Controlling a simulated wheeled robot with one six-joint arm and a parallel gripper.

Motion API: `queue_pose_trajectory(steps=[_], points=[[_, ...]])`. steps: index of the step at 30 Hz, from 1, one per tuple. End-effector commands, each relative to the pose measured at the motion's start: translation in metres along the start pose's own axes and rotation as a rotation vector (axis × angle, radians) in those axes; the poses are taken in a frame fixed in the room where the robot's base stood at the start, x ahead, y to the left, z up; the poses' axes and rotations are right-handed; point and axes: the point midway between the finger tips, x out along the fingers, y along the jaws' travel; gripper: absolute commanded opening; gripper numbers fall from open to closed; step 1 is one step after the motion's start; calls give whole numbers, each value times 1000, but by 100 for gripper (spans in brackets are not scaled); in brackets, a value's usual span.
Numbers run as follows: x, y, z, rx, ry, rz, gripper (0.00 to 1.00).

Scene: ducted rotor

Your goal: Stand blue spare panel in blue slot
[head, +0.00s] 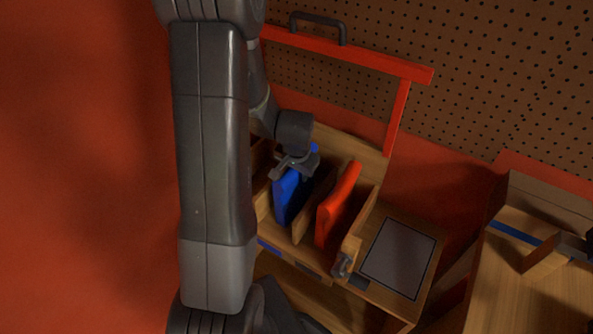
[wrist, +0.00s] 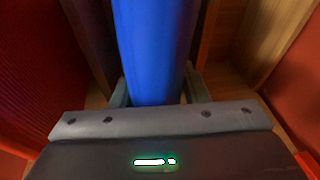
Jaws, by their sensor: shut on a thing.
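The blue panel (head: 287,198) stands in a compartment of a wooden rack in the head view, tilted a little in the picture. My gripper (head: 293,168) is at its upper edge and shut on it. In the wrist view the blue panel (wrist: 155,50) runs up between the two fingers of my gripper (wrist: 155,92). A blue mark (head: 268,246) is on the rack's front edge below the panel. A blue strip (head: 515,232) lies on the wooden bench at the right. The panel's lower end is partly hidden, so I cannot tell whether it touches the rack floor.
A red panel (head: 337,203) stands in the rack right of the blue one, past a wooden divider (head: 315,205). A grey plate (head: 398,258) lies on a wooden surface further right. A wooden block (head: 545,254) is on the right bench. A pegboard (head: 480,70) stands behind.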

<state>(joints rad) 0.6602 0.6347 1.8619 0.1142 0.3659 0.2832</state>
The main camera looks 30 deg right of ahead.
Motion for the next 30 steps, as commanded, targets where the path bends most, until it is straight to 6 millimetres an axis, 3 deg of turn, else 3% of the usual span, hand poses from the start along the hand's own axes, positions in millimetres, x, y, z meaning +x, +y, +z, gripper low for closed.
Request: queue_pose_trajectory(steps=[8,9,12,23,30], points=[[2,0,0,0,2,-1,0],[2,0,0,0,1,0,45],[1,0,0,0,1,0,63],[-2,0,-1,-1,1,0,63],[-34,0,-1,-1,4,-1,63]])
